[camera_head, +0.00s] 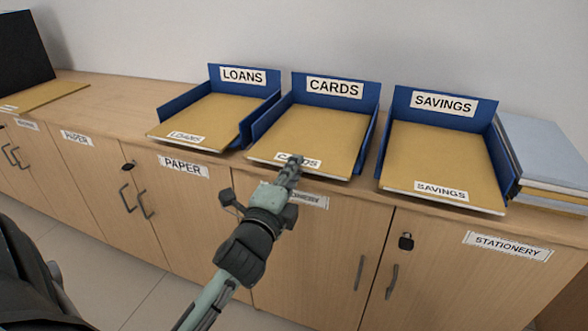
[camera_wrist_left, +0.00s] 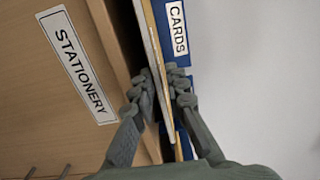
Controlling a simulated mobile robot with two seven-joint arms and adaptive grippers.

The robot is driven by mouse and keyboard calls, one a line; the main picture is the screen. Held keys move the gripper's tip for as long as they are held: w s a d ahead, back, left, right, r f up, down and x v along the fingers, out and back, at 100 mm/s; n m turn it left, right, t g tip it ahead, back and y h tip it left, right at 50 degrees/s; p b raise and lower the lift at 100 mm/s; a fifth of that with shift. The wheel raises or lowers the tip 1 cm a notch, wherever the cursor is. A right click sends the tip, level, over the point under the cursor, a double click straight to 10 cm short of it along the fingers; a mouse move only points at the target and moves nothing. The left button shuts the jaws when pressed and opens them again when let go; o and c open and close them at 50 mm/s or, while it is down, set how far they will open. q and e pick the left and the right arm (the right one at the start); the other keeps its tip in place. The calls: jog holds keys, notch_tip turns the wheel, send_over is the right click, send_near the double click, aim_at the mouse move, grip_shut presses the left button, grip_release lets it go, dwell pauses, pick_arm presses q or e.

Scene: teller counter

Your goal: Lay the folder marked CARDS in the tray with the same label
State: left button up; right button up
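The tan folder marked CARDS (camera_head: 318,132) lies in the blue tray labelled CARDS (camera_head: 364,106), its front edge sticking out past the tray's open front. My left gripper (camera_head: 293,166) is at that front edge, beside the folder's label and partly covering it. In the left wrist view, the two fingers (camera_wrist_left: 160,90) stand on either side of the folder's thin edge (camera_wrist_left: 157,60). They look slightly apart from it, though contact is hard to judge. The tray's CARDS label (camera_wrist_left: 177,28) shows beyond. My right gripper is not in view.
The LOANS tray (camera_head: 262,112) stands close on the left and the SAVINGS tray (camera_head: 497,150) on the right, each holding a tan folder. A stack of folders (camera_head: 545,150) lies at the far right.

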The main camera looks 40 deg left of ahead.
pick_arm(q)
jog(key=shift+o, duration=1.3)
jog(key=v, duration=1.2)
notch_tip(320, 180, down, 19)
jog(key=n+g+h, duration=0.1)
jog(key=n+g, duration=0.6)
jog(key=n, duration=0.1)
jog(key=s+d+f+n+g+h, duration=0.2)
jog(key=s+f+n+g, duration=0.3)
jog(key=f, duration=1)
jog(key=s+g, duration=0.2)
jog(key=s, duration=0.2)
jog(key=shift+f+g, duration=0.2)
jog(key=shift+g, duration=0.2)
jog(key=shift+s+n, duration=0.1)
jog(key=shift+n, duration=0.2)
